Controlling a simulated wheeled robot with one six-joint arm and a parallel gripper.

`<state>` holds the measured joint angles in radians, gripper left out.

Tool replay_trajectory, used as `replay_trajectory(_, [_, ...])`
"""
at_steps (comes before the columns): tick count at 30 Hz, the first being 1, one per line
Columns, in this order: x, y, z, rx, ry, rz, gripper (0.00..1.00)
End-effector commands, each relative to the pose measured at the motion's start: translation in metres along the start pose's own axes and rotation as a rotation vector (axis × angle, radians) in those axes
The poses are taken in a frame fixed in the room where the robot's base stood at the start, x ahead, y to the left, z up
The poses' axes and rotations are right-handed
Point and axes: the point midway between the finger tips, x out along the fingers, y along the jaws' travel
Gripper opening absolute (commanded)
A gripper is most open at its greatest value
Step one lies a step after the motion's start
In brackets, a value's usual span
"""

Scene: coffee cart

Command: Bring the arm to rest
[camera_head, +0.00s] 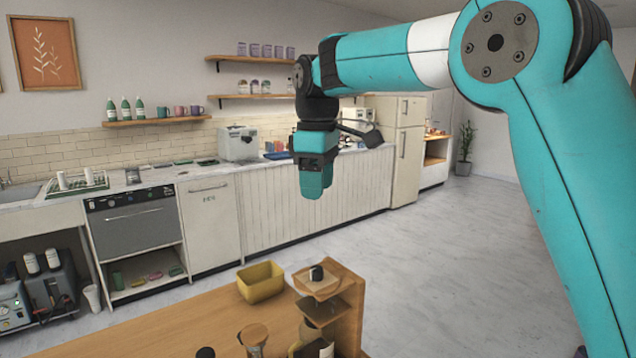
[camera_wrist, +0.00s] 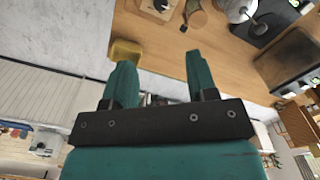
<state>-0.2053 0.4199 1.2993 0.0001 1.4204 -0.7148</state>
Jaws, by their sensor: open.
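My teal arm reaches in from the right in the head view, raised and bent, with its forearm pointing left. My gripper (camera_head: 313,185) hangs down at its end in open air, above and beyond the wooden cart top (camera_head: 190,318). In the wrist view, the two teal fingers of my gripper (camera_wrist: 158,78) stand well apart with nothing held between them. The wooden surface also shows beyond the fingers in the wrist view (camera_wrist: 160,55).
A yellow bin (camera_head: 261,283) and a small wooden stand (camera_head: 343,310) are on the cart top. A counter with an oven (camera_head: 135,225) and a fridge (camera_head: 402,150) line the back wall. The grey floor (camera_head: 440,270) is clear at the right.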

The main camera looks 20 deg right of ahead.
Motion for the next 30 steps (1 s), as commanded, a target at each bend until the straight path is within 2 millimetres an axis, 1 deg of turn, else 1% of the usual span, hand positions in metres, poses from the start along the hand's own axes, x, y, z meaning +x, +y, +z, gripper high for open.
replay_trajectory(10, [0.001, -0.002, 0.001, 0.001, 0.002, 0.001, 0.53])
replay_trajectory(11, [0.001, -0.004, 0.002, 0.003, 0.004, 0.001, 0.53])
replay_trajectory(14, [0.004, -0.02, 0.011, 0.014, 0.017, 0.002, 0.53])
replay_trajectory(17, [0.012, -0.047, 0.025, 0.037, 0.042, -0.004, 0.53])
replay_trajectory(20, [0.024, -0.084, 0.044, 0.069, 0.081, -0.021, 0.53])
replay_trajectory(26, [0.056, -0.165, 0.088, 0.154, 0.165, -0.097, 0.53])
replay_trajectory(27, [0.063, -0.181, 0.097, 0.172, 0.181, -0.118, 0.53])
replay_trajectory(30, [0.08, -0.219, 0.118, 0.218, 0.214, -0.171, 0.53])
